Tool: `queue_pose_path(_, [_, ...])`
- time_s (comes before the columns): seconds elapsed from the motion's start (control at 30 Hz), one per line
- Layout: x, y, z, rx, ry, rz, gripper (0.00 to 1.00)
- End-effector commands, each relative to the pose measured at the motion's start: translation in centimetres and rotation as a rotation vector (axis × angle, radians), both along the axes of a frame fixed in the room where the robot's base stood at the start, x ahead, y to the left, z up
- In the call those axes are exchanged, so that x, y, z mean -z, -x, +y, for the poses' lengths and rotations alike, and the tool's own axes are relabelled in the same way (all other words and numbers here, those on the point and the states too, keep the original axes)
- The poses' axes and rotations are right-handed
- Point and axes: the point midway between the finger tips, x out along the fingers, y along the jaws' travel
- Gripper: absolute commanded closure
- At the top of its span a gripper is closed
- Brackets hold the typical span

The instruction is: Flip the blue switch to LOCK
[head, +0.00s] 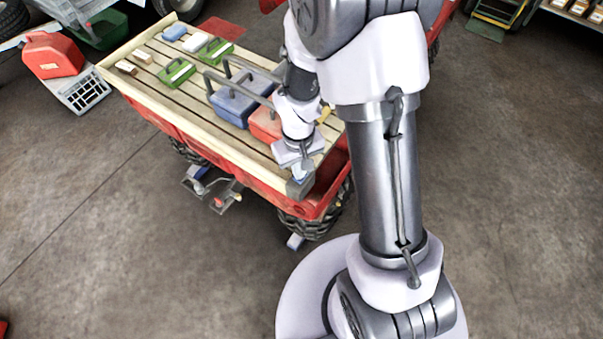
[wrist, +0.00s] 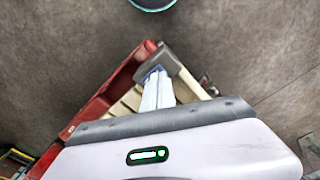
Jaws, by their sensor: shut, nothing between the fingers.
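The blue switch (head: 299,175) sits on a dark grey box (head: 299,188) at the near corner of the wooden-slatted trailer bed. In the wrist view a bit of blue (wrist: 148,72) shows at the tip of my fingers, against the grey box (wrist: 160,60). My gripper (head: 304,165) points down at the switch from just above and is shut and empty. Its pale fingers (wrist: 157,92) also show in the wrist view. They hide much of the switch, and I cannot tell whether they touch it. The switch's side and any LOCK label cannot be read.
On the trailer bed (head: 180,97) stand a blue case (head: 235,105), a red case (head: 265,124) partly behind my arm, and green carriers (head: 176,72). A red can (head: 52,55) stands at the far left.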

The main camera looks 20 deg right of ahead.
Motion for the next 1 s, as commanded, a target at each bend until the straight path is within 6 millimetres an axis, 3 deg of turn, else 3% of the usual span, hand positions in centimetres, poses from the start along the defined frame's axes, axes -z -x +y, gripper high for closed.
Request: queue_pose_path(1.0, [1.4, 0.0, 0.0, 0.000, 0.000, 0.000, 1.00])
